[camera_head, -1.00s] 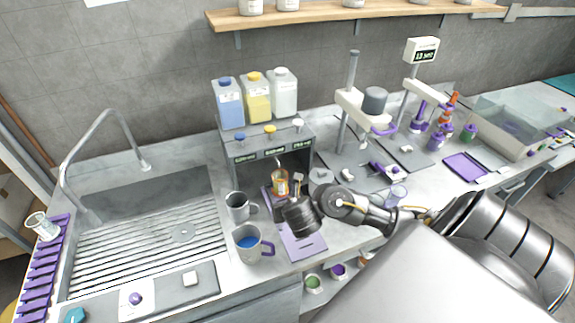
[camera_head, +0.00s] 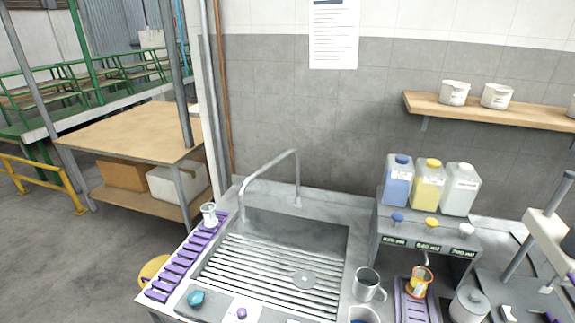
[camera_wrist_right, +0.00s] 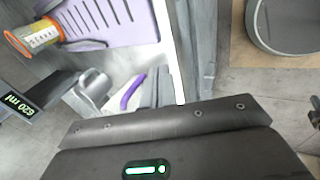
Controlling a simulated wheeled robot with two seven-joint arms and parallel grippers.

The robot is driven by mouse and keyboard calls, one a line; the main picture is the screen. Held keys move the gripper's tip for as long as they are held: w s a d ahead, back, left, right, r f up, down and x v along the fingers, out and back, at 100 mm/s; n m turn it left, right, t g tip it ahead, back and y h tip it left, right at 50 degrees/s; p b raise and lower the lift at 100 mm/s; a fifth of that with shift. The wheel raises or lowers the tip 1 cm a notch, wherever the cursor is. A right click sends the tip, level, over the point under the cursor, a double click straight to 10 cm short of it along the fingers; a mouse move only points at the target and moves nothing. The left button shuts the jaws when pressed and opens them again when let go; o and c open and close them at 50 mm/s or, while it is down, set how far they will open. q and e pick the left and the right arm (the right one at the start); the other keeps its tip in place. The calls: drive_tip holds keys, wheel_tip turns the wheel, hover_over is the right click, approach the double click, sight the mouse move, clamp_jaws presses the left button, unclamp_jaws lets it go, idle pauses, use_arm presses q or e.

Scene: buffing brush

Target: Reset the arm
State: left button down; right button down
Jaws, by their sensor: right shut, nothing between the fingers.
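My right gripper (camera_wrist_right: 165,122) shows in the right wrist view as a dark grey body with a green light along the bottom edge. It is shut with nothing in it. Neither arm nor gripper appears in the head view; my left gripper is in no frame. Below my right gripper lie a purple slotted tray (camera_wrist_right: 112,22), an orange-ended jar (camera_wrist_right: 38,33) and a grey mug (camera_wrist_right: 92,85), apart from it.
In the head view, a sink (camera_head: 300,235) with a tap fills the middle counter. A dispenser (camera_head: 425,215) with blue, yellow and white bottles stands right of it. An orange-rimmed jar (camera_head: 418,283) sits under it. A grey mug (camera_head: 367,285) is nearby.

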drive_tip(key=s+a+f+m+g+y, duration=0.1)
drive_tip(key=s+a+m+g, duration=0.1)
drive_tip(key=s+m, duration=0.85)
wheel_tip(320, 180, down, 32)
drive_tip(key=m+g+b, duration=0.1)
drive_tip(key=b, duration=0.6)
drive_tip(key=s+d+f+b, duration=0.1)
drive_tip(key=s+f+b, duration=0.2)
drive_tip(key=s+f, duration=0.5)
drive_tip(key=s+d+f+g+b, duration=0.1)
drive_tip(key=s+d+f+b, duration=0.1)
drive_tip(key=s+f, duration=0.6)
wheel_tip(320, 180, down, 7)
drive_tip(key=shift+d+b, duration=0.2)
drive_tip(key=shift+b, duration=0.35)
drive_tip(key=shift+s, duration=0.1)
